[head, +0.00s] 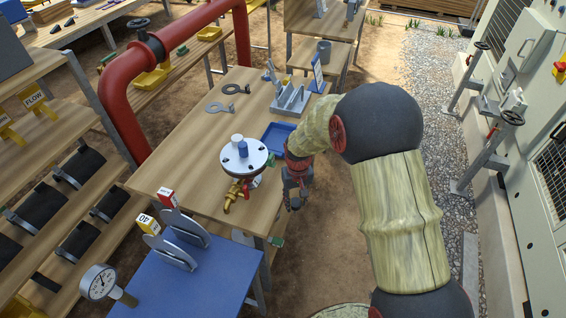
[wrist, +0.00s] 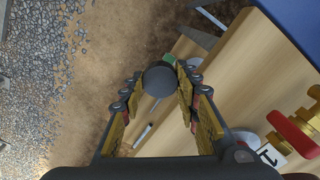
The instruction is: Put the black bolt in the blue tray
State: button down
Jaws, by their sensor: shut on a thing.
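My gripper (head: 296,192) hangs at the right edge of the wooden table in the head view, just in front of the blue tray. In the wrist view my gripper (wrist: 160,92) is shut on the black bolt (wrist: 160,79), whose round dark head shows between the fingertips. The bolt cannot be made out in the head view. The blue tray (head: 268,136) lies on the table behind my gripper, partly hidden by my arm and the valve assembly.
A white-flanged valve assembly (head: 243,158) with a brass valve (head: 236,192) stands on the table (head: 190,150), close left of my gripper. A grey rack (head: 290,99) stands behind the tray. A blue-topped table (head: 190,275) is in front. Gravel (head: 432,75) lies right.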

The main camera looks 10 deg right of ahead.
aim_at(280, 140)
jog(key=i+l, duration=0.4)
jog(key=i+l+u, duration=0.1)
jog(key=i+l, duration=0.3)
jog(key=l, duration=0.2)
